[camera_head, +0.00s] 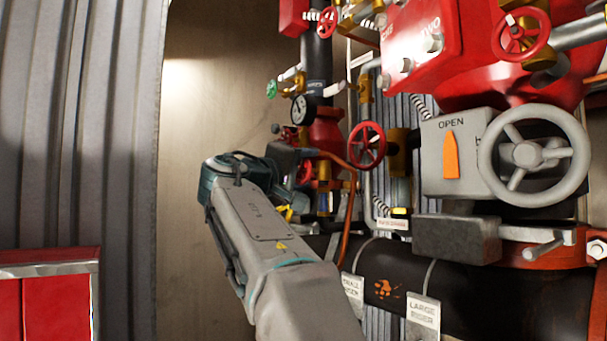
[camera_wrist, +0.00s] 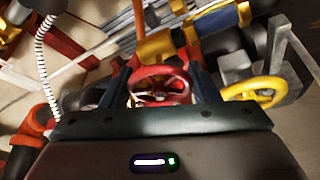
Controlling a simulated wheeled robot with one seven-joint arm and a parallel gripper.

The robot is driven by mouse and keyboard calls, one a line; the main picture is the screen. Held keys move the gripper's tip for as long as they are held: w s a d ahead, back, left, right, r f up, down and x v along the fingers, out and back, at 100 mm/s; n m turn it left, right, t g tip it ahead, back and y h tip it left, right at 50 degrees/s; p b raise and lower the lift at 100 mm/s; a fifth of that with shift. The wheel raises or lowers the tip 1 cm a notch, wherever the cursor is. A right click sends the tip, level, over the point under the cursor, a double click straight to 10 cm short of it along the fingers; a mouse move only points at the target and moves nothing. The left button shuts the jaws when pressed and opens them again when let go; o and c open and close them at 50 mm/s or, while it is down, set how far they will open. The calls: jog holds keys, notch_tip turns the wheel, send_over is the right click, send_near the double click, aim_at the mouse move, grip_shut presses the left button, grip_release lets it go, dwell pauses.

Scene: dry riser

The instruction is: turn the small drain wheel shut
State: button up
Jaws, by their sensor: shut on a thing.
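A small red handwheel (camera_wrist: 160,72) sits between the two fingers of my gripper (camera_wrist: 162,82) in the wrist view. My gripper is shut on this wheel, one finger on each side of its rim. In the head view my gripper (camera_head: 296,168) reaches in among the pipes from the left, and a bit of the red wheel (camera_head: 306,172) shows beside it. My arm and gripper hide most of the wheel and its valve there. I see no label that names this wheel as the drain.
A yellow handwheel (camera_wrist: 255,92) is close on the right in the wrist view. In the head view a larger red handwheel (camera_head: 367,145), a copper-coloured pipe (camera_head: 347,215) and a gauge (camera_head: 303,109) are near my gripper. A grey handwheel (camera_head: 534,155) is at right.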

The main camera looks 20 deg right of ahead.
jog(key=o, duration=0.7)
jog(key=b+v, duration=0.2)
jog(key=v, duration=1.1)
jog(key=shift+s+a+f, duration=0.15)
jog(key=shift+s+a, duration=0.05)
jog(key=shift+a, duration=0.15)
